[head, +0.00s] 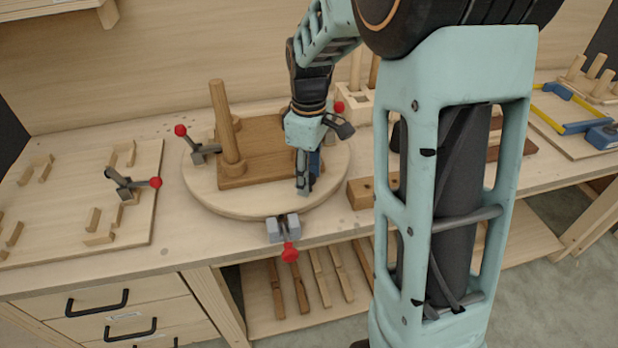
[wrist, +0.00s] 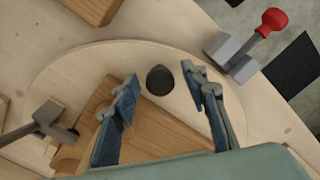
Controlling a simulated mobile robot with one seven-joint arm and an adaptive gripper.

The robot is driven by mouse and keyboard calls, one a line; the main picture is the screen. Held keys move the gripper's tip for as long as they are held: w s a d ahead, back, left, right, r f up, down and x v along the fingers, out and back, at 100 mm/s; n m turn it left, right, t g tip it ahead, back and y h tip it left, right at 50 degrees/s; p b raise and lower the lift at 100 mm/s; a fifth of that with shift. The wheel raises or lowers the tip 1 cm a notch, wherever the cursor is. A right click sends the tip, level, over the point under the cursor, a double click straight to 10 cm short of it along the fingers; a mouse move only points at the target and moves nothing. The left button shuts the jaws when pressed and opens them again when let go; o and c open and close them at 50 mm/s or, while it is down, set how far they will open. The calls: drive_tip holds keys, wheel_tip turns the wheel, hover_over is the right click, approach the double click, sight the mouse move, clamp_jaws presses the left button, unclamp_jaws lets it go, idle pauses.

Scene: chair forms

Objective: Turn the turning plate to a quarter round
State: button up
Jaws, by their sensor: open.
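The turning plate (head: 232,203) is a round, pale wooden disc on the bench in the head view; its pale face also shows in the wrist view (wrist: 78,72). A brown wooden chair form (head: 262,168) with upright round posts (head: 222,120) lies on it. My gripper (head: 304,187) points down over the plate's front right part, its fingers apart. In the wrist view a dark round knob (wrist: 160,80) on the plate shows between the open fingertips. I cannot tell whether a finger touches it. In the head view my gripper hides the knob.
A grey clamp with a red handle (head: 290,254) is at the plate's front edge. A red-knobbed toggle clamp (head: 203,151) is at its left. A board with blocks (head: 90,205) lies left; a wooden block (head: 361,192) lies right of the plate. My arm hides part of the bench.

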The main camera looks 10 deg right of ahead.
drive_tip(key=shift+f, duration=0.4)
drive_tip(key=shift+c, duration=0.6)
clamp_jaws()
